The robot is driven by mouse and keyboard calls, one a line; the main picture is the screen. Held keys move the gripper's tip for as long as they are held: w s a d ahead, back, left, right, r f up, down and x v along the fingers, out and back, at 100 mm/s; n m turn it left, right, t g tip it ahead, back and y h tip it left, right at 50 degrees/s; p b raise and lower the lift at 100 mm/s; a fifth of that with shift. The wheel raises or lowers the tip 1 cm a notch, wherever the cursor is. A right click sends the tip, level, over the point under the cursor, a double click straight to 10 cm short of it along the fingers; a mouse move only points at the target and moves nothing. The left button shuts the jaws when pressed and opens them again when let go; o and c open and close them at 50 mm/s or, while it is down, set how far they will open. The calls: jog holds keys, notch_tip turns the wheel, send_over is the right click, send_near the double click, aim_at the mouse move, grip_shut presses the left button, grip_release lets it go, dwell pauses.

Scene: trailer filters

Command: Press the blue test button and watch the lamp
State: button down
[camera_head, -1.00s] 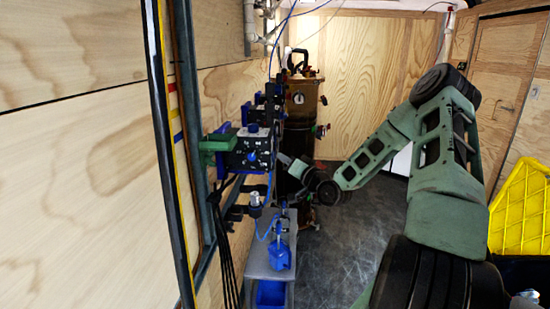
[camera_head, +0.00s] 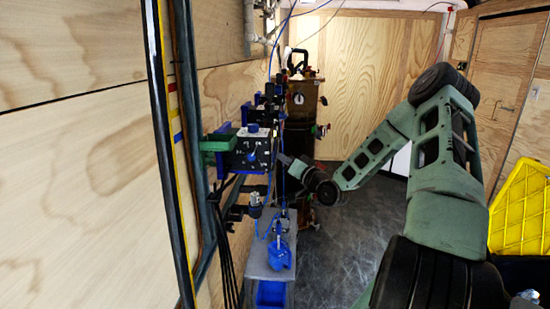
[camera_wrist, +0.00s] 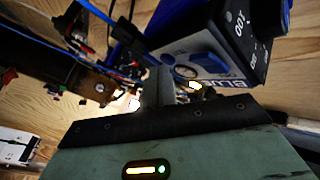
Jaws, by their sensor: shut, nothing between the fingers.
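A black control box (camera_head: 253,152) with white markings and a blue knob (camera_head: 253,127) on top is mounted along the left wall. In the head view my gripper (camera_head: 284,160) is just right of the box. No lamp can be made out with certainty.
Below are a grey shelf with a blue item (camera_head: 279,255) and hanging black cables (camera_head: 226,250). A tall brown cylinder (camera_head: 303,108) stands behind. A yellow crate (camera_head: 522,210) is at right. The middle floor is free.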

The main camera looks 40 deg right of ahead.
jog(key=shift+s+d, duration=0.35)
jog(key=shift+s, duration=0.1)
jog(key=s+d, duration=0.3)
jog(key=shift+s+d, duration=0.15)
jog(key=shift+s, duration=0.25)
jog(key=shift+f, duration=0.1)
dwell(0.9)
